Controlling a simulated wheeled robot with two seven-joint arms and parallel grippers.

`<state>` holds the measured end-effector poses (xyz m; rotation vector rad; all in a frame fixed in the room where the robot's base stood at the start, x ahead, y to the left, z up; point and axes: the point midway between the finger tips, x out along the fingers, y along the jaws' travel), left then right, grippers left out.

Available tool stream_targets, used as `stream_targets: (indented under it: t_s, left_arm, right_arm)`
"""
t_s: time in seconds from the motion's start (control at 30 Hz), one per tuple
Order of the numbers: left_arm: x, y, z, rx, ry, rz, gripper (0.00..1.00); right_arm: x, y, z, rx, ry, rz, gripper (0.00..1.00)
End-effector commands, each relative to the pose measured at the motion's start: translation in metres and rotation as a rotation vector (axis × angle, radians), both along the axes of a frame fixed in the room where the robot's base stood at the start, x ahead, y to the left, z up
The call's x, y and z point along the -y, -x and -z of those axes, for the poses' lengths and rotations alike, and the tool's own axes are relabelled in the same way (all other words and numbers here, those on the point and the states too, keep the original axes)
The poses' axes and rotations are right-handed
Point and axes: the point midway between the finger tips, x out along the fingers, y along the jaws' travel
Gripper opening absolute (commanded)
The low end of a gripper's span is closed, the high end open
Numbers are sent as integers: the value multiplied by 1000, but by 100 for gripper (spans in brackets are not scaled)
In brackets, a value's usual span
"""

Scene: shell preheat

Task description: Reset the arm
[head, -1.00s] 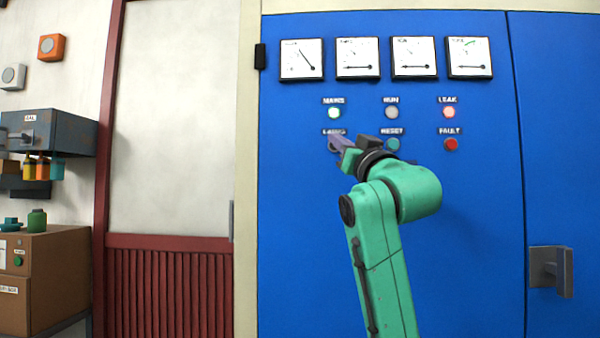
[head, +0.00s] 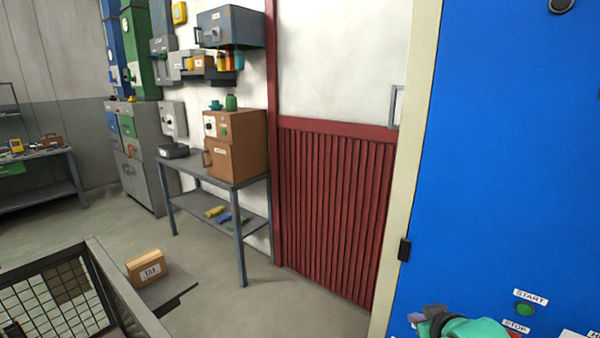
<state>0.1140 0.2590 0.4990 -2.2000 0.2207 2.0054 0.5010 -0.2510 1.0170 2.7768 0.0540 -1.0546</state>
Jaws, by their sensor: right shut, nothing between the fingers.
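My right gripper (head: 424,315) shows at the bottom edge of the head view, right of centre, with a green wrist behind it. It is shut and holds nothing. It is in front of the lower part of the blue cabinet (head: 490,150), left of the START button (head: 525,310) and the STOP label (head: 517,326). I cannot tell whether it touches the cabinet. Most of the right arm is cut off by the frame. My left gripper is not in view.
A red slatted door (head: 335,215) stands left of the cabinet. A grey table (head: 222,172) with brown boxes (head: 237,145) stands against the wall. A wire cage (head: 60,300) and a shelf with a small box (head: 148,268) are at lower left. The floor between is clear.

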Motion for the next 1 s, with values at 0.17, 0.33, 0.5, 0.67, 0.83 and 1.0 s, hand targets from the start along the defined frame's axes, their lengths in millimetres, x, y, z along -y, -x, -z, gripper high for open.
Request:
stream_targets:
  t_s: [0.17, 0.33, 0.5, 0.67, 0.83, 1.0]
  left_arm:
    - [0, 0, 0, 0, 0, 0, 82]
    - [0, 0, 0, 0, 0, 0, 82]
    - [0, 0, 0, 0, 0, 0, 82]
    - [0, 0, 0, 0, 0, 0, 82]
    - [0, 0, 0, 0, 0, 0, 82]
    - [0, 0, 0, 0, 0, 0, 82]
  right_arm:
    - [-12, 76, 75, -227, -16, -15, 0]
    - [-18, 140, 117, -397, -30, -21, 0]
    - [-22, 204, 144, -556, -44, -20, 0]
    - [-23, 188, 205, -572, -39, -24, 0]
    - [-24, 191, 275, -604, -36, -28, 0]
    - [-22, 216, 363, -647, -30, -34, 0]
